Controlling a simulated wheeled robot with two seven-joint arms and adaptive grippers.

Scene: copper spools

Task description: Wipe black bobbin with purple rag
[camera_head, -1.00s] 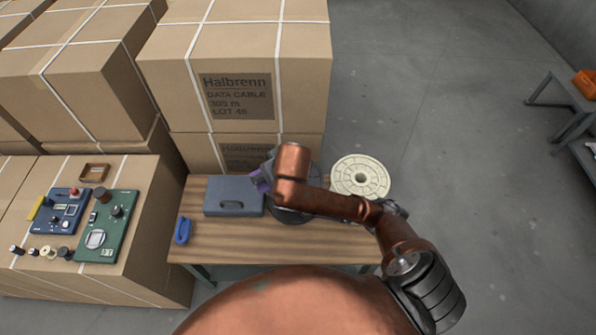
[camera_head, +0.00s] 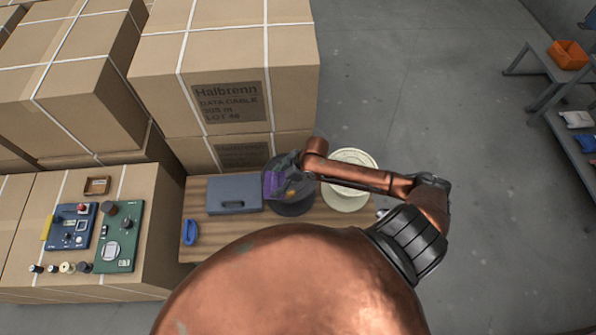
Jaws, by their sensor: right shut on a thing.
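The black bobbin (camera_head: 294,207) stands on the wooden table, partly hidden by my right arm and gripper. The purple rag (camera_head: 273,184) shows at the fingers of my right gripper (camera_head: 277,186), over the left part of the bobbin's top. My right gripper is shut on the rag. I cannot tell whether the rag touches the bobbin's surface. My left gripper is not in view.
A cream spool (camera_head: 347,199) stands right of the black bobbin, partly under my right arm. A grey case (camera_head: 235,194) and a blue object (camera_head: 190,232) lie on the table (camera_head: 197,190) to the left. Large cartons (camera_head: 235,50) rise behind. Open floor lies right.

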